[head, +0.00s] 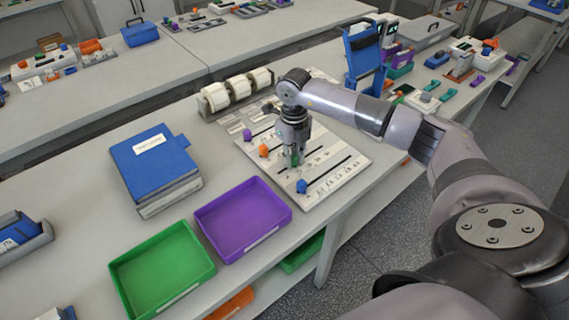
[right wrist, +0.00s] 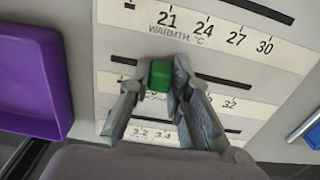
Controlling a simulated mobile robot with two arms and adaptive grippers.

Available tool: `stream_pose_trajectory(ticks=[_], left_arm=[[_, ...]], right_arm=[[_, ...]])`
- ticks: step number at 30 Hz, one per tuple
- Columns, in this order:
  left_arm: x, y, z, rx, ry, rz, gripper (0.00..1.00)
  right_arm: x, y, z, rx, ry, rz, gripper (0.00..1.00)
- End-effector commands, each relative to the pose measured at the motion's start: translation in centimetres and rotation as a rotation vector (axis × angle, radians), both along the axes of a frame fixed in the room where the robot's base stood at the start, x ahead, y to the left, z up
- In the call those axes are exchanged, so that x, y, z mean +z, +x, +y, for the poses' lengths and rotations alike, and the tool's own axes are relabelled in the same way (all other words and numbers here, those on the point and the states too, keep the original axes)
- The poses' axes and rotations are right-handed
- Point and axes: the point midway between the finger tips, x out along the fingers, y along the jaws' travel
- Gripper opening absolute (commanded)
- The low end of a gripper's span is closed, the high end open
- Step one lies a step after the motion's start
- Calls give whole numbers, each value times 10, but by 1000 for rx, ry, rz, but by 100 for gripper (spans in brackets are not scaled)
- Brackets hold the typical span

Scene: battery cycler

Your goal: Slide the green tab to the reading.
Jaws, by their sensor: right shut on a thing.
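The white slider board (head: 345,178) lies on the bench, with several dark slots and printed scales. My right gripper (head: 293,163) points down over it and is shut on the green tab (right wrist: 160,74). In the right wrist view the tab sits between the fingertips (right wrist: 162,84), at its slot. That slot's scale is partly hidden by the fingers; "32" shows to their right. The neighbouring scale reads "WARMTH, °C" with 21 to 30. The purple tab (head: 247,134), orange tab (head: 263,150) and blue tab (head: 302,186) are at other slots. My left gripper is not in view.
A purple tray (head: 243,250) and a green tray (head: 160,307) stand to the left. A blue-topped box (head: 152,160) is behind them. White rolls on a holder (head: 208,101) stand behind the board. A blue upright stand (head: 363,62) is at the back right.

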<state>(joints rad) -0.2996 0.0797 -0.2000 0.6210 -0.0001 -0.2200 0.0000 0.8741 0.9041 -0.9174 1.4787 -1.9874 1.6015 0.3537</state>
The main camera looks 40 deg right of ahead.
Motion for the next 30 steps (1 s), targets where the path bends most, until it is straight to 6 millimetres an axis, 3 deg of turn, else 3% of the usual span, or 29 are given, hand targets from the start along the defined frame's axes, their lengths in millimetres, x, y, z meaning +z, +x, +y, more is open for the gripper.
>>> stream_pose_trajectory(ticks=[5, 6, 15, 25, 30], left_arm=[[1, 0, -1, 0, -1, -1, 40], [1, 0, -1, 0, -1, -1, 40], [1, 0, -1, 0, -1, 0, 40], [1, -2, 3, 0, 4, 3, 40], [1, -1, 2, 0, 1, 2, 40]], right_arm=[[0, 0, 3, 1, 4, -1, 0], [0, 0, 3, 2, 5, -1, 19], [0, 0, 3, 2, 4, -1, 38], [3, 0, 3, 2, 4, -1, 38], [26, 1, 3, 3, 4, -4, 38]])
